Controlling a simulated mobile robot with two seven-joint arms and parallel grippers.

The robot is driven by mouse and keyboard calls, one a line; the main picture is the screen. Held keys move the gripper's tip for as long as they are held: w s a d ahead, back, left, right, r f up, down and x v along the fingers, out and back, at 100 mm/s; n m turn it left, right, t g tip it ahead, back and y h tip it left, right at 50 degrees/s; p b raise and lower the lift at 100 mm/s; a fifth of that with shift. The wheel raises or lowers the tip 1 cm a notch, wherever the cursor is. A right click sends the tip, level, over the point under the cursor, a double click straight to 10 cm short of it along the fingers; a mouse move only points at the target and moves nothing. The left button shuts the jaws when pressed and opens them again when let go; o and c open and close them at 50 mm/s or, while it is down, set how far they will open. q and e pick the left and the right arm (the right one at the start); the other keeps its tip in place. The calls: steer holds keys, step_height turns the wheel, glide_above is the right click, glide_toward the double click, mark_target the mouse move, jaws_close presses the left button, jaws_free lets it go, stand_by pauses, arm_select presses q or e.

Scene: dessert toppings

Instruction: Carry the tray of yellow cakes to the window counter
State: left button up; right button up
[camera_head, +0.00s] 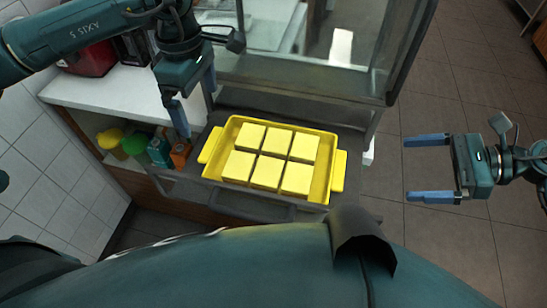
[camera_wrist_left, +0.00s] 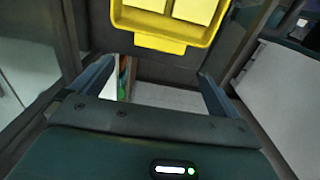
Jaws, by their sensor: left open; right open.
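The yellow tray (camera_head: 339,172) sits on a dark ledge in front of a glass case and has a handle at its left and right ends. Several square yellow cakes (camera_head: 268,172) lie in it in two rows. My left gripper (camera_head: 194,112) is open and empty, above and left of the tray's left handle. In the left wrist view the tray's handle (camera_wrist_left: 160,43) shows just beyond and between the open fingers (camera_wrist_left: 155,72), not touching them. My right gripper (camera_head: 407,168) is open and empty, off to the right of the tray over the floor. I cannot tell which surface is the window counter.
A white counter (camera_head: 110,92) stands at the left with a red appliance (camera_head: 90,58) on it. Coloured bottles and boxes (camera_head: 132,146) sit on a shelf below. The glass case (camera_head: 345,50) rises behind the tray. Tiled floor at the right (camera_head: 440,105) is clear.

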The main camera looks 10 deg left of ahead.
mark_target(209, 142)
arm_select(q)
step_height(209, 142, down, 12)
steer(key=shift+f, duration=0.2)
arm_select(e)
steer(key=x, duration=1.2)
steer(key=shift+a+f, duration=0.1)
steer(key=shift+a, duration=0.1)
arm_select(q)
steer(key=shift+c, duration=0.2)
arm_select(e)
steer(key=shift+c, duration=0.2)
arm_select(q)
steer(key=c, duration=1.3)
arm_select(e)
steer(key=c, duration=1.3)
arm_select(q)
steer(key=shift+r, duration=0.1)
